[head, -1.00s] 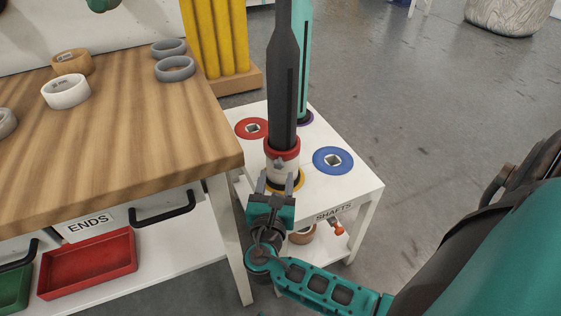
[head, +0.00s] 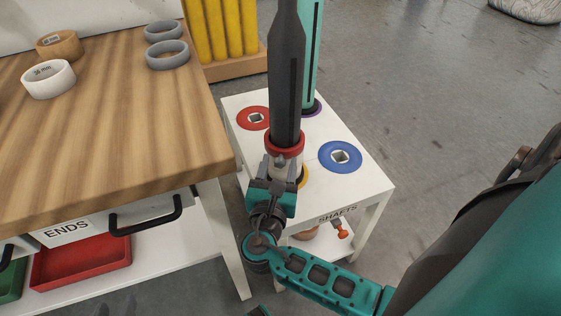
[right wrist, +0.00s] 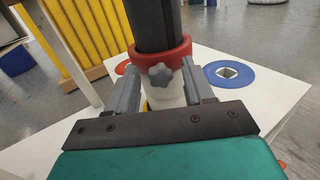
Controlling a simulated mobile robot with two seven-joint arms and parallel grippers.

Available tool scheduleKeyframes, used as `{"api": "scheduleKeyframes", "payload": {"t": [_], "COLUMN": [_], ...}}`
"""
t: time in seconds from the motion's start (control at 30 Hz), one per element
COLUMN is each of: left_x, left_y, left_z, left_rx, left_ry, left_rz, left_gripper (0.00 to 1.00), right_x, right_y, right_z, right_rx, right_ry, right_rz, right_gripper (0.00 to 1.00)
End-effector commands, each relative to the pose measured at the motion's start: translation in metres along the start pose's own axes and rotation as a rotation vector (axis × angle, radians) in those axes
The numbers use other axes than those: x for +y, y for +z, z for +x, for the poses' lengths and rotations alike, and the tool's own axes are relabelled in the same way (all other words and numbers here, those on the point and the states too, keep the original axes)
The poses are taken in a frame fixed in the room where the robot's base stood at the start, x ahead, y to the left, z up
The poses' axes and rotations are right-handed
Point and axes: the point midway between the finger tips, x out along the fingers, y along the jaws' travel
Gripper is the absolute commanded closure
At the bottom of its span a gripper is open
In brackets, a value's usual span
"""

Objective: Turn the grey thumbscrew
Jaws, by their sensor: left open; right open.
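The grey thumbscrew (right wrist: 161,76) is a small star-shaped knob on the front of a red collar (right wrist: 143,60). The collar sits round the foot of an upright black shaft (head: 286,80), above a white part (right wrist: 166,96). My right gripper (head: 280,160) is open in front of the collar. In the right wrist view its two fingers stand on either side of the thumbscrew, with gaps visible between knob and fingers. In the head view the gripper largely hides the thumbscrew. I cannot make out my left gripper.
The white shaft stand (head: 368,186) bears a red ring (head: 254,118), a blue ring (head: 340,157) and a teal shaft (head: 312,55) behind. A wooden table (head: 120,130) with several tape rings is close on the left. Open floor lies to the right.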

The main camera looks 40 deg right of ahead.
Motion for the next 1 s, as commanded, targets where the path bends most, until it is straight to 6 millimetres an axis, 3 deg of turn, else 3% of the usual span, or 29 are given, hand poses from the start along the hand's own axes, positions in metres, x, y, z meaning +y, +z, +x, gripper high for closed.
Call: {"api": "scheduleKeyframes", "payload": {"t": [0.33,0.87,1.0], "left_x": [0.0003,0.0007,0.0008], "left_y": [-0.0003,0.0032,0.0041], "left_z": [0.0000,-0.0014,-0.0016], "left_rx": [0.001,-0.007,-0.009], "left_ry": [0.001,0.001,0.001], "left_rz": [0.000,-0.003,-0.003], "left_gripper": [0.58,0.58,0.58], "right_x": [0.0003,0.0003,0.0002], "right_y": [0.0001,0.0001,0.0001], "right_z": [-0.0010,-0.0008,-0.0007], "right_rx": [0.000,0.000,0.000], "right_ry": [0.000,0.000,0.000], "right_rz": [0.000,0.000,0.001], "right_gripper": [0.48,0.97,1.00]}}
